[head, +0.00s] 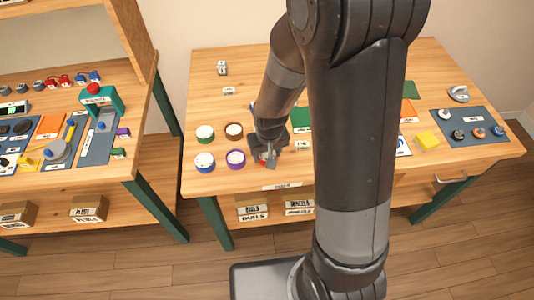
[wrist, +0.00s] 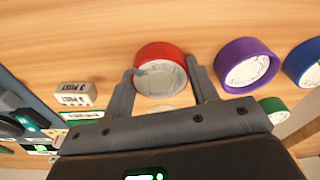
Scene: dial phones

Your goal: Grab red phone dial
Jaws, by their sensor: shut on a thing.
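The red phone dial (wrist: 160,52) is a round cap with a red rim and a pale grey face, upper middle in the wrist view. My gripper (wrist: 161,70) has one finger on each side of it and is shut on it. In the head view my gripper (head: 267,157) is low over the table, just right of the purple dial. Only a small red bit of the red dial (head: 263,160) shows there, the rest hidden by the gripper.
A purple dial (head: 235,159) and a blue dial (head: 204,162) stand to the left, with a green dial (head: 204,133) and a brown-rimmed dial (head: 233,131) behind. A small labelled block (wrist: 76,94) lies nearby. My arm hides the table's middle.

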